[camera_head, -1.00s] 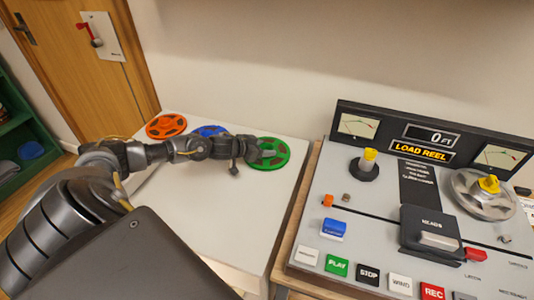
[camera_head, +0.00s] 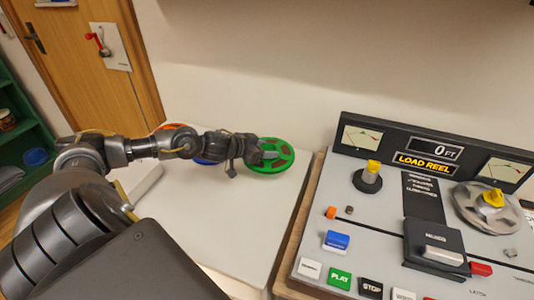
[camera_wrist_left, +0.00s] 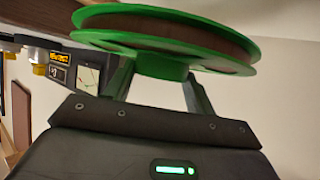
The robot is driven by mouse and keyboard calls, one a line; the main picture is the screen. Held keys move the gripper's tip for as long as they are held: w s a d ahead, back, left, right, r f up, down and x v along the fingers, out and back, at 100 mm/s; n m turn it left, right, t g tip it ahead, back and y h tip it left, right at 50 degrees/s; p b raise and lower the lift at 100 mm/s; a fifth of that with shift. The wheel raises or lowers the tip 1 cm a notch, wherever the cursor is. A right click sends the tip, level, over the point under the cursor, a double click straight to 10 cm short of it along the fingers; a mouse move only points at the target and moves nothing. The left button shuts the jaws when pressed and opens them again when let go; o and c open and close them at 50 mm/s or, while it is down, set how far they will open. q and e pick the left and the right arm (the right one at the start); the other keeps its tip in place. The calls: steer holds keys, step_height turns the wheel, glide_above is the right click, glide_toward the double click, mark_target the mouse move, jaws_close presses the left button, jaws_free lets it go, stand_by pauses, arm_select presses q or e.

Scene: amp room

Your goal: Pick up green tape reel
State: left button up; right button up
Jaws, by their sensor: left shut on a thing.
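The green tape reel (camera_head: 284,148) is at the end of my left arm, above the right part of the white table. My left gripper (camera_head: 258,157) is shut on it. In the left wrist view the green reel (camera_wrist_left: 165,35) fills the top, with brown tape between its flanges. The two fingers (camera_wrist_left: 158,90) close on its green hub from either side. An orange reel (camera_head: 172,127) and a blue reel (camera_head: 206,160) show partly behind my left arm. My right gripper is not in view.
The white table (camera_head: 215,215) is bare in front of the reels. A tape machine (camera_head: 420,220) with several buttons, a yellow-capped spindle (camera_head: 371,172) and a grey reel (camera_head: 492,207) stands at the right. A wooden door (camera_head: 95,80) and green shelf (camera_head: 25,135) are at the left.

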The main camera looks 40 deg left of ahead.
arm_select(q)
steer(key=s+d+r, duration=0.4)
steer(key=s+d, duration=0.1)
steer(key=s, duration=0.3)
steer(key=shift+r, duration=0.3)
steer(key=shift+d, duration=0.1)
